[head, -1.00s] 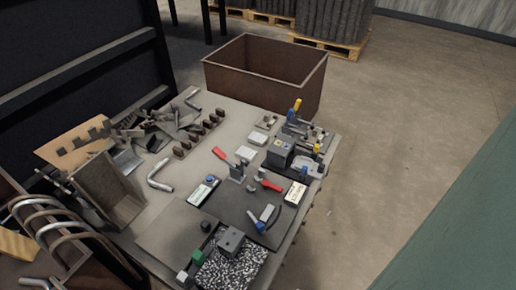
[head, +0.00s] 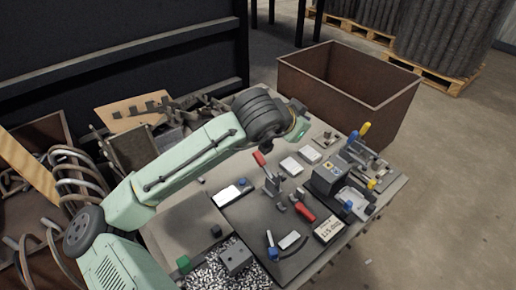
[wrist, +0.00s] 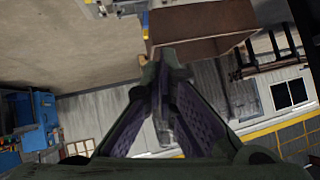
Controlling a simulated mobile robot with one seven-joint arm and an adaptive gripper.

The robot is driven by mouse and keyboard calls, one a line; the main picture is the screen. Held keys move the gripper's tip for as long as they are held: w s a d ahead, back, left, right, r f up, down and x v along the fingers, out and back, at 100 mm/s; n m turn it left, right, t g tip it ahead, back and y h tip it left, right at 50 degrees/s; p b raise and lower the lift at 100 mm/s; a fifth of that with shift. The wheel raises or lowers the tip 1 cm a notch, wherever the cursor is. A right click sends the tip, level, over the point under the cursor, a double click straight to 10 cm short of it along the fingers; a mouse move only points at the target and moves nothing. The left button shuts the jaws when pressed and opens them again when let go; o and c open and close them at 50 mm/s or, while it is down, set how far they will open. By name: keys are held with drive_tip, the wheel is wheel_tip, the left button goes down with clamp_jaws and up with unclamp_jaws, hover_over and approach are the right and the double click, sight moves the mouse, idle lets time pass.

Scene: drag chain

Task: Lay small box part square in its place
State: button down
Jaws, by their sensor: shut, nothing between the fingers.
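A small grey box part (head: 235,256) with a hole in its top sits on a bed of black-and-white chips (head: 215,273) at the near edge of the bench in the head view. A dark fixture plate (head: 262,222) with a red-handled clamp (head: 259,158) and a second red handle (head: 304,207) lies beyond it. Which spot is the part's place, I cannot tell. My gripper (wrist: 163,78) is shut and empty in the wrist view, its fingers meeting at the tips. In the head view my arm reaches over the bench, and its end hides the fingers.
A large brown bin (head: 340,90) stands behind the bench; it also shows in the wrist view (wrist: 200,22). A dark grey block (head: 328,180) and blue and yellow handled clamps (head: 364,129) stand at the right. Scrap metal and bent tubes (head: 70,175) crowd the left.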

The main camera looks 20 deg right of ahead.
sight(236, 259)
drive_tip(key=s+a+f+g+y+b, duration=0.1)
drive_tip(key=s+a+f+g+y, duration=0.2)
drive_tip(key=f, duration=0.5)
drive_tip(key=s+a+f+g+y, duration=0.1)
drive_tip(key=s+a+f+y, duration=0.3)
drive_tip(key=f, duration=0.4)
drive_tip(key=s+a+f+g+y+b, duration=0.1)
drive_tip(key=s+a+f+g, duration=0.2)
drive_tip(key=a+f, duration=0.35)
drive_tip(key=f, duration=0.3)
drive_tip(key=d+f, duration=0.1)
drive_tip(key=f, duration=0.3)
drive_tip(key=d+f, duration=0.1)
drive_tip(key=f, duration=0.3)
drive_tip(key=shift+s, duration=0.15)
drive_tip(key=a, duration=0.1)
drive_tip(key=s+a+p, duration=0.1)
drive_tip(key=a, duration=0.1)
drive_tip(key=shift+s+r, duration=0.1)
drive_tip(key=shift+r, duration=0.1)
drive_tip(key=shift+s+a, duration=0.15)
drive_tip(key=shift+a, duration=0.1)
drive_tip(key=shift+a, duration=0.1)
